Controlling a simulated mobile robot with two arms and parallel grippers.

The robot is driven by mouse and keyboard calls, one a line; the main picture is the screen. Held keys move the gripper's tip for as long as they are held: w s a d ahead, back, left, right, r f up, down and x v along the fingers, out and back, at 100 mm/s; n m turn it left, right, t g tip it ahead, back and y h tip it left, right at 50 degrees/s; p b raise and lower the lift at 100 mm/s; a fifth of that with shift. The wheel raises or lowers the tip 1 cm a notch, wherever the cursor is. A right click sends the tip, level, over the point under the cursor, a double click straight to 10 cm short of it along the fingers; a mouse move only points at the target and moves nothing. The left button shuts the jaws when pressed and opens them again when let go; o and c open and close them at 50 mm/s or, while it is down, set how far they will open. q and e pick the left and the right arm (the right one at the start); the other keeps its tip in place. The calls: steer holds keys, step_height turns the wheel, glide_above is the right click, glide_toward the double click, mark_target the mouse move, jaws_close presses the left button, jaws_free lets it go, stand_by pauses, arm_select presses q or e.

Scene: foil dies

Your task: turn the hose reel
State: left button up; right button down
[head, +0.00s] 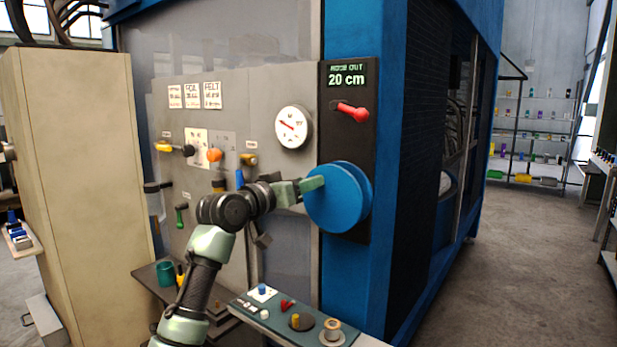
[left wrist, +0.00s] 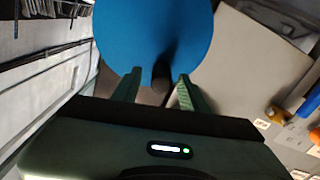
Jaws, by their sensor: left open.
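The hose reel is a round blue disc (head: 345,205) on the dark panel at the right end of the machine front. It also fills the upper middle of the left wrist view (left wrist: 150,30). A short dark crank knob (left wrist: 161,77) stands out from its face near the edge. My left gripper (head: 316,184) is at the disc's face, at its left side. Its fingers are open, one on each side of the knob, with gaps visible. Whether the tips touch the disc cannot be told. My right gripper is not in view.
A display (head: 347,76) above the reel reads 20 cm hose out. A red lever (head: 350,111) and a round gauge (head: 293,127) sit nearby. A tool tray (head: 262,322) stands below the arm. A beige cabinet (head: 80,170) is at left; the floor at right is clear.

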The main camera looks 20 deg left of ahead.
arm_select(q)
steer(key=shift+x, duration=0.85)
jaws_close()
stand_by(0.8)
